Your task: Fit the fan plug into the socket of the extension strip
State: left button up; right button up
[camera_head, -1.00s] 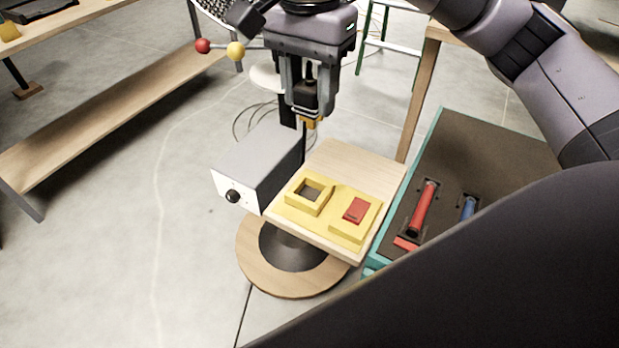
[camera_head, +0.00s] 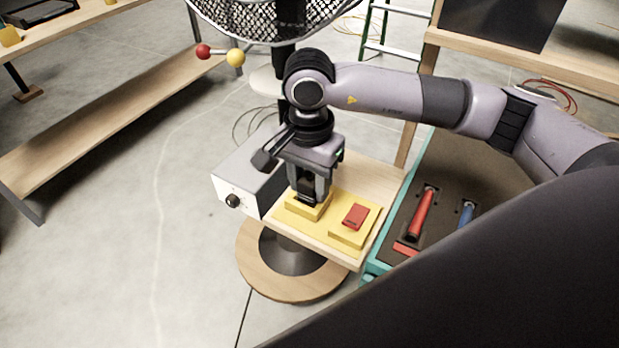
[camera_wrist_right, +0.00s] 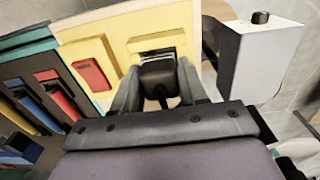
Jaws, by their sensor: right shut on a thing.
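The yellow extension strip (camera_head: 347,237) lies on a wooden board, with a red switch (camera_head: 355,216) at its right end and the square socket (camera_head: 305,208) at its left end. My right gripper (camera_head: 307,198) points down over the socket and is shut on the dark fan plug (camera_wrist_right: 159,78). In the wrist view the plug sits between the fingers, right at the socket opening on the strip (camera_wrist_right: 125,22). The plug's front is hidden; I cannot tell how deep it is in the socket. The gripper covers most of the socket in the head view. My left gripper is out of view.
A grey box with a black knob (camera_head: 232,201) stands close left of the gripper. The fan (camera_head: 262,14) is behind. A teal-edged case (camera_head: 372,269) with red and blue tools lies to the right of the board (camera_head: 352,175).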

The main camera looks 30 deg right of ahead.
aim_at(309, 179)
jog(key=shift+f, duration=0.1)
jog(key=shift+f, duration=0.15)
jog(key=o, duration=1.1)
jog(key=shift+r, duration=0.45)
notch_tip(309, 179, up, 12)
jog(key=shift+f+b, duration=0.25)
jog(key=shift+b, duration=0.5)
jog(key=shift+a, duration=0.1)
